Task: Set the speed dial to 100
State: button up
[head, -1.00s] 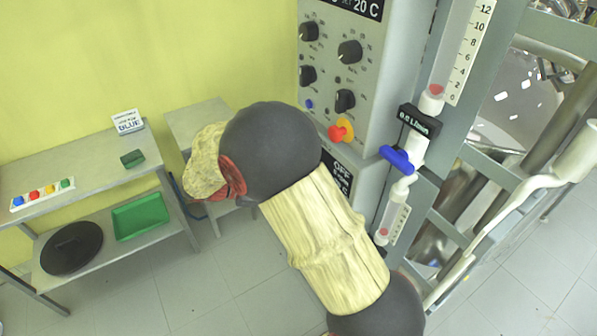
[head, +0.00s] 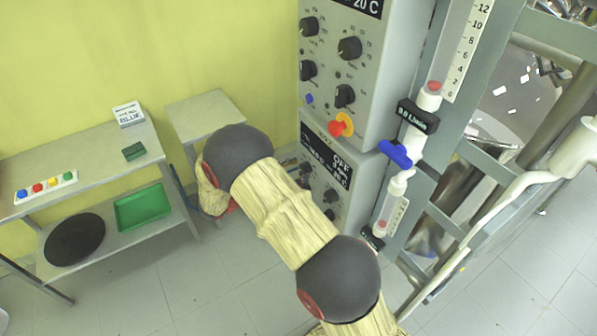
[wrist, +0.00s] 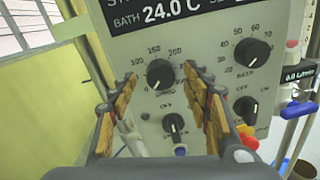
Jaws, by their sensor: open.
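The speed dial (wrist: 160,73) is a round black knob on a grey control panel, with a scale printed 100, 150, 200 around it in the wrist view. Its small white mark points down and slightly left, away from the 100. The same knob is at the upper left of the panel in the head view (head: 309,26). My gripper (wrist: 160,80) is open, with one finger on each side of the dial in the wrist picture. No contact with the knob can be seen, and the gap in depth is unclear. In the head view the gripper is not visible.
The bath dial (wrist: 252,52) is to the right, and switch knobs (wrist: 172,123) and (wrist: 246,108) are below. A red emergency button with a yellow collar (head: 340,125) and a blue valve handle (head: 394,153) stick out nearby. A shelf table (head: 85,165) stands left.

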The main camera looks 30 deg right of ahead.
jog(key=shift+d, duration=0.7)
jog(key=c, duration=0.3)
jog(key=c, duration=0.8)
jog(key=shift+c, duration=0.3)
